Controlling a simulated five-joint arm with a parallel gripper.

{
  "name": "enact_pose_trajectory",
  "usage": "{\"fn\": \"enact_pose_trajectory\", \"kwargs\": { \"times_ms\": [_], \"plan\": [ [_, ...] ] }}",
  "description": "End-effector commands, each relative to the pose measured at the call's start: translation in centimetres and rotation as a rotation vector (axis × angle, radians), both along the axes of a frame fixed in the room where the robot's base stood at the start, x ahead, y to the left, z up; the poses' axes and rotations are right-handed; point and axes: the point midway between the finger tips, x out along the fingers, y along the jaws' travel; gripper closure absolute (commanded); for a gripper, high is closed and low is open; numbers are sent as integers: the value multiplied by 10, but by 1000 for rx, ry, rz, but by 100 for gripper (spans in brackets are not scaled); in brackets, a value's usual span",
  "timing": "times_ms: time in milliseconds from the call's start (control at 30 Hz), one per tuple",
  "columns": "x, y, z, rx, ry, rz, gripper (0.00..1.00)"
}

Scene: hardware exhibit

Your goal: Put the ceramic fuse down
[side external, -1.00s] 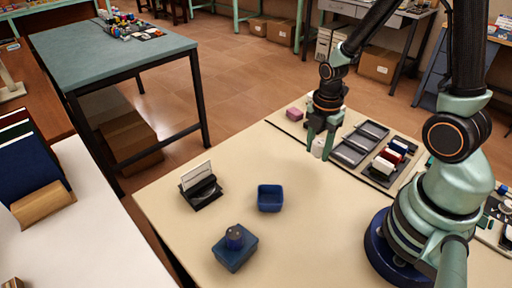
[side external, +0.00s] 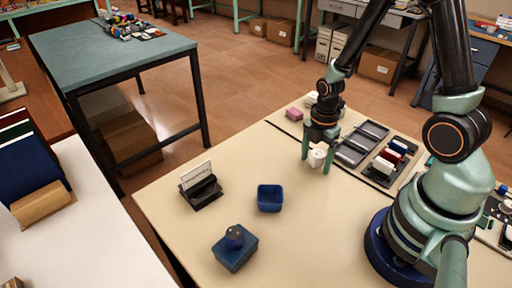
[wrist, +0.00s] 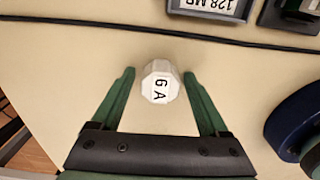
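The ceramic fuse (wrist: 160,82) is a white, faceted piece marked "6 A", seen from its labelled end in the wrist view. It also shows as a small white piece in the side view (side external: 318,156). My gripper (wrist: 160,78) is open around it, with one green finger on each side and a narrow gap to each. In the side view my gripper (side external: 316,162) points down close over the beige table (side external: 290,240). Whether the fuse's underside touches the table cannot be told.
An open blue bin (side external: 270,198), a dark card holder (side external: 201,190) and a blue box with a round knob (side external: 235,253) stand to the left. A grey compartment tray (side external: 361,142) and a rack of coloured blocks (side external: 388,160) lie right. Bare table lies in front.

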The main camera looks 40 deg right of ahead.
Motion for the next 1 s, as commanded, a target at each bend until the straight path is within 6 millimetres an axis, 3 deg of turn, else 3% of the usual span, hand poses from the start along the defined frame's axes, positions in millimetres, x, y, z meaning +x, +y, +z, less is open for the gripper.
{"fn": "enact_pose_trajectory", "kwargs": {
  "times_ms": [367, 1000],
  "plan": [
    [1, 0, 8, 0, -2, 0, 22],
    [1, 0, 101, -1, -6, 0, 22]
  ]
}}
